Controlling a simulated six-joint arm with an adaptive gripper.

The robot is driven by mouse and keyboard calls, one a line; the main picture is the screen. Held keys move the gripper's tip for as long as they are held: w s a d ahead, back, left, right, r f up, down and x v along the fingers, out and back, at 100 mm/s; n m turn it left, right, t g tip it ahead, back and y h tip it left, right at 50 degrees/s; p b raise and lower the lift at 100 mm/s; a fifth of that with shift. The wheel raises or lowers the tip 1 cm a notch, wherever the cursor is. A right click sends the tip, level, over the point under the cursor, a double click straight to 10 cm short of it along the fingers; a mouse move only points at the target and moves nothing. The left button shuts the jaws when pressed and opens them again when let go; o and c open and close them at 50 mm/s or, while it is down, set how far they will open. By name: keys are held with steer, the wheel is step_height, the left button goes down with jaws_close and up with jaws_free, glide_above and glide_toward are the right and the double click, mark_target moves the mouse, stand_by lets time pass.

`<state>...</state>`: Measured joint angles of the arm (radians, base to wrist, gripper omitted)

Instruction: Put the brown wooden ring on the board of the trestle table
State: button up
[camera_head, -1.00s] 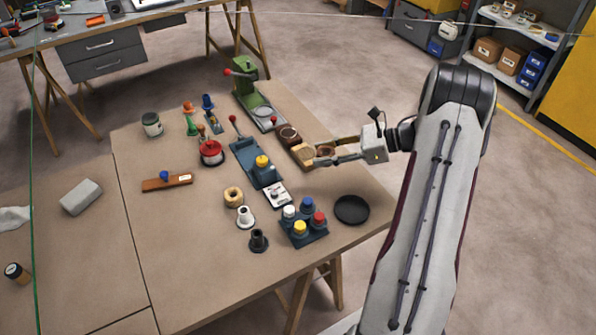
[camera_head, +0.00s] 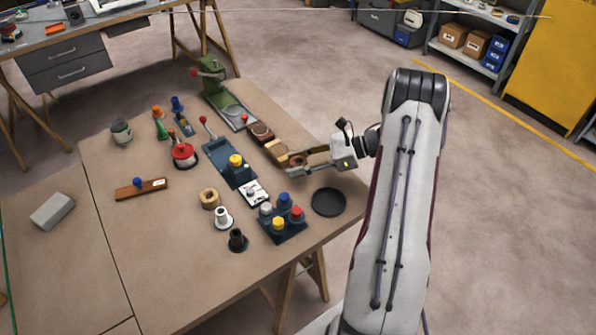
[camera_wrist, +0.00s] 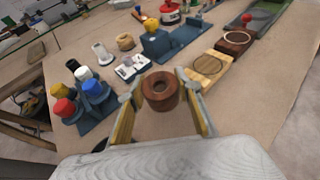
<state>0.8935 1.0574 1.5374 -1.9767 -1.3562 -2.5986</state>
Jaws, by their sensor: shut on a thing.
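The brown wooden ring (camera_wrist: 160,92) is between the two fingers of my gripper (camera_wrist: 161,104) in the wrist view, its hole facing up. My gripper (camera_head: 288,165) is shut on it. In the head view the ring (camera_head: 298,160) shows partly between the fingers, near the right edge of the table board (camera_head: 160,228). The ring is beside the light wooden pad, apart from it in the wrist view. I cannot tell whether its underside touches the board.
The light pad (camera_wrist: 207,67) and a dark pad (camera_wrist: 235,40) lie close by. A black disc (camera_head: 328,202), a block with coloured knobs (camera_head: 283,226), a blue fixture (camera_head: 228,165) and a tan ring (camera_head: 209,198) stand around. Bare board shows between the ring and the knobs.

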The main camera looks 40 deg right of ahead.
mark_target(298, 179)
steer(key=shift+f, duration=1.8)
steer(key=shift+f, duration=0.15)
steer(key=o, duration=1.1)
steer(key=shift+r, duration=0.2)
steer(key=shift+v, duration=6)
